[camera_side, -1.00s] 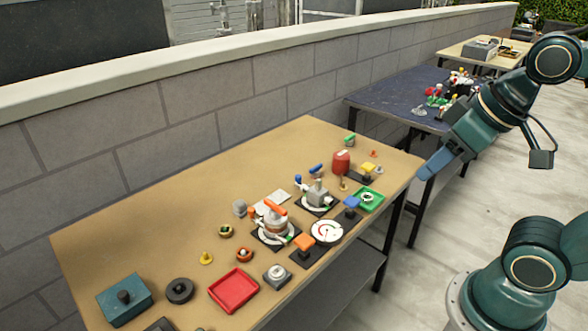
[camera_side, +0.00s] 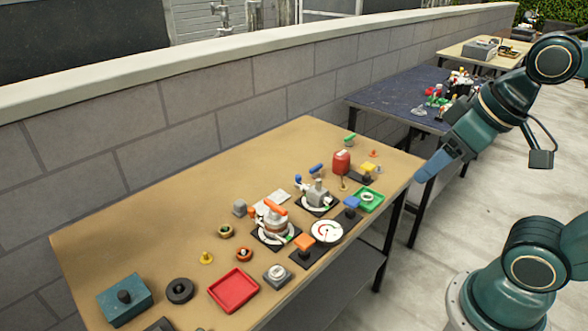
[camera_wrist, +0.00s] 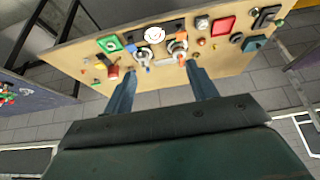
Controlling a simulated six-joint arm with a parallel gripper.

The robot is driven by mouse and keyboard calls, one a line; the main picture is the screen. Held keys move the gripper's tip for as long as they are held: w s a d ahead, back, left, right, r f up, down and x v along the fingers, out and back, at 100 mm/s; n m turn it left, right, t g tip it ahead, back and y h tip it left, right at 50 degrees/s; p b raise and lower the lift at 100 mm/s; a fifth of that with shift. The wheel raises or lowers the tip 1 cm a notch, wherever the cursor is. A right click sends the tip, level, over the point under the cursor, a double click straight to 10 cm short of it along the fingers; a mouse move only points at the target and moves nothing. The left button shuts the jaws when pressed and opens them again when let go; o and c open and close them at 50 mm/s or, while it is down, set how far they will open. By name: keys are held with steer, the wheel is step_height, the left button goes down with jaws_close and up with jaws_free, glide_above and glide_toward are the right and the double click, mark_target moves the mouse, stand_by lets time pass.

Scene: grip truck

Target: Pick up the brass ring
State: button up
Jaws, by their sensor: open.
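A small brass-coloured ring-like piece (camera_side: 226,231) lies on the tan table, left of the orange-topped valve; its middle looks dark or greenish. A copper-orange round piece (camera_side: 244,254) and a small yellow-brass knob (camera_side: 205,258) lie near it. I cannot tell for sure which small piece is the brass ring, and it is too small to pick out in the wrist view. My gripper (camera_side: 424,174) is above the table's right end, well away from these pieces. In the wrist view, my gripper (camera_wrist: 160,67) has its two fingers wide apart with nothing held between them.
The tan table (camera_side: 150,230) also bears a red tray (camera_side: 234,289), a teal box (camera_side: 126,300), a green tray (camera_side: 370,199), a red canister (camera_side: 341,162) and valves on black plates. A block wall (camera_side: 180,140) runs behind. The table's back left is clear.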

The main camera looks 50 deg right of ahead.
steer(key=w+a+r+n+g, duration=0.1)
steer(key=w+a+r+n, duration=0.15)
steer(key=w+n, duration=0.65)
steer(key=w+a+r+n+g, duration=0.1)
steer(key=w+a+n+g, duration=0.15)
steer(key=w, duration=1.25)
steer(key=w+a+f+n+g, duration=0.1)
steer(key=w+a+f+n, duration=0.4)
steer(key=w+f, duration=0.4)
steer(key=w+a+f+n+g, duration=0.1)
steer(key=w+a+f+n, duration=0.4)
steer(key=w+f, duration=0.4)
step_height(320, 180, down, 3)
steer(key=shift+a+r+n, duration=0.2)
steer(key=shift+n, duration=0.45)
steer(key=shift+s+f, duration=0.1)
steer(key=shift+f, duration=4.2)
